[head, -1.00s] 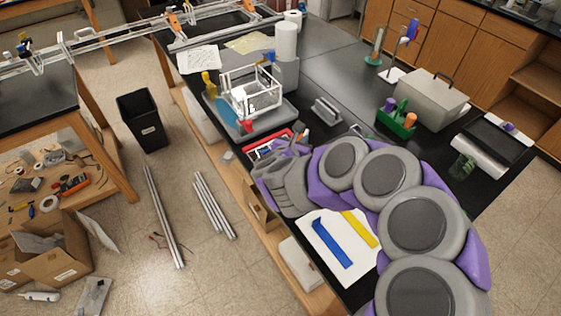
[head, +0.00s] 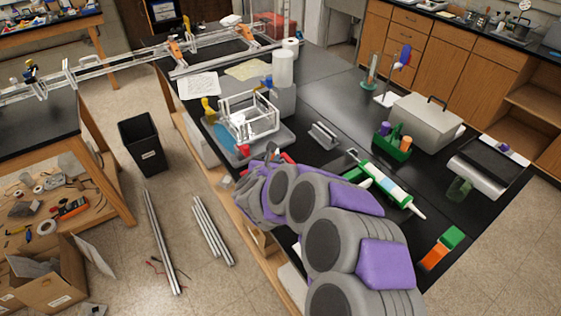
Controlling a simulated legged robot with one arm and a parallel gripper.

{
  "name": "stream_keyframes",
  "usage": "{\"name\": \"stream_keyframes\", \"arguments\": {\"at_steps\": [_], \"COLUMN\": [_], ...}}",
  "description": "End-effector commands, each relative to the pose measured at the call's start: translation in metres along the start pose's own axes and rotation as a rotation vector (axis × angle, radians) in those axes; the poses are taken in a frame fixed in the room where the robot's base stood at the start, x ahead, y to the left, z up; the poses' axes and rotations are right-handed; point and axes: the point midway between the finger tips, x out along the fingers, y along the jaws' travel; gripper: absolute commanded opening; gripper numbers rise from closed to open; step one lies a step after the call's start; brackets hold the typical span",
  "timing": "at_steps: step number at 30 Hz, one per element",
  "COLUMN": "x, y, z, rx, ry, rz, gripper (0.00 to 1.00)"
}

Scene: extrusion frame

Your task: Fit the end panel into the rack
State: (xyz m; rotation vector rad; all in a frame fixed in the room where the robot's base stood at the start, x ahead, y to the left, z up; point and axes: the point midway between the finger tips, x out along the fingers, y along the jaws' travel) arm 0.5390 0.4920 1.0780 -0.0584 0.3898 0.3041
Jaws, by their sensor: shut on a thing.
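The white open-framed rack (head: 248,117) stands upright on a grey tray (head: 262,147) near the left edge of the black bench. My gripper (head: 270,152) is at the far end of my arm, just in front of the tray and below the rack in the picture. Only a small grey part of it shows past my wrist. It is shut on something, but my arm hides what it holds. I cannot make out the end panel anywhere. The gripper appears apart from the rack.
A white cylinder on a grey block (head: 283,97) stands close behind the rack. A small grey rail (head: 323,135), a green-and-white cartridge tool (head: 386,186) and a green caddy (head: 392,146) lie to the right.

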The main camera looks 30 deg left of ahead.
Motion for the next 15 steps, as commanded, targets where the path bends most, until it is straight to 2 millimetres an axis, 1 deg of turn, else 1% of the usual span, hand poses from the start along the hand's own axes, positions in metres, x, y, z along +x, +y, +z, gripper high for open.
{"name": "stream_keyframes", "arguments": {"at_steps": [1,4,6,10,14,15], "x": [0.011,0.027,0.034,0.04,0.049,0.051], "y": [-0.006,-0.01,-0.011,-0.011,-0.017,-0.017], "z": [0.002,0.006,0.008,0.009,0.011,0.003], "rx": [-0.003,-0.002,-0.003,-0.006,-0.006,-0.008], "ry": [-0.001,-0.001,0.0,0.001,0.001,0.003], "rz": [-0.006,-0.005,-0.004,-0.003,-0.004,-0.003], "gripper": [0.0,0.0,0.0,0.0,0.0,0.0]}}
